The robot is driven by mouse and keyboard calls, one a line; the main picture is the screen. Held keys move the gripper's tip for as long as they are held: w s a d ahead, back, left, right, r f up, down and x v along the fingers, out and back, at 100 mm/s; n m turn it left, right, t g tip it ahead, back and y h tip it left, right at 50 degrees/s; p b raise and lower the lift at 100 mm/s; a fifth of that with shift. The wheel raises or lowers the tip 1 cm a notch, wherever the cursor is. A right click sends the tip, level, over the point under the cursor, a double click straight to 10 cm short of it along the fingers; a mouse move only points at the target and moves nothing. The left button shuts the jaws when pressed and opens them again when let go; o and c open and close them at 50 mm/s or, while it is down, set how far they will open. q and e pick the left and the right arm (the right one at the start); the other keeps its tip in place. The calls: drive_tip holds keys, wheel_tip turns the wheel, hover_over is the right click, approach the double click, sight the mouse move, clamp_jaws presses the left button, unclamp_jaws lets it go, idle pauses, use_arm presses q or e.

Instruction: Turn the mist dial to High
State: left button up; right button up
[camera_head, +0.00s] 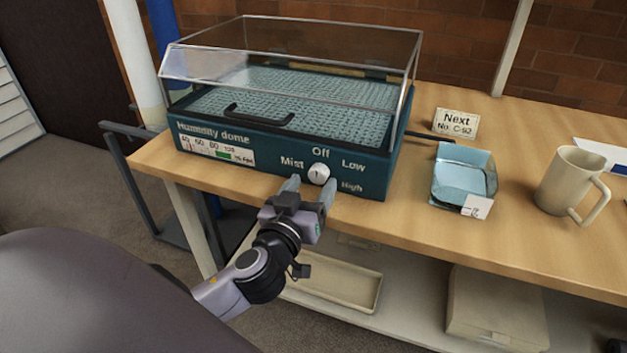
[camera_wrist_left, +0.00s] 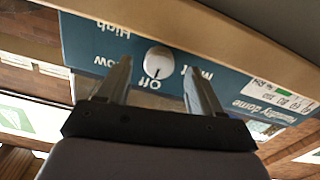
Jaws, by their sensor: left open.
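The mist dial (camera_head: 319,173) is a small round white knob on the teal front panel of the humidity dome (camera_head: 362,180). Labels Off, Low and High run from above it to its lower right, with Mist at its left. Its dark mark points toward Off; the dial also shows upside down in the left wrist view (camera_wrist_left: 158,61). My left gripper (camera_head: 309,186) is open in front of the panel, its fingers on either side of the dial. Whether they touch it I cannot tell. My right gripper is not in view.
The dome's clear lid (camera_head: 300,60) is closed, with a black handle (camera_head: 259,114) above the panel. A blue tray (camera_head: 463,170), a card (camera_head: 456,122) and a beige mug (camera_head: 570,180) stand to the right on the wooden table (camera_head: 520,225). Boxes sit on a shelf below.

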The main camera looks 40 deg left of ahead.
use_arm(q)
drive_tip(key=shift+x, duration=0.85)
drive_tip(key=c, duration=1.1)
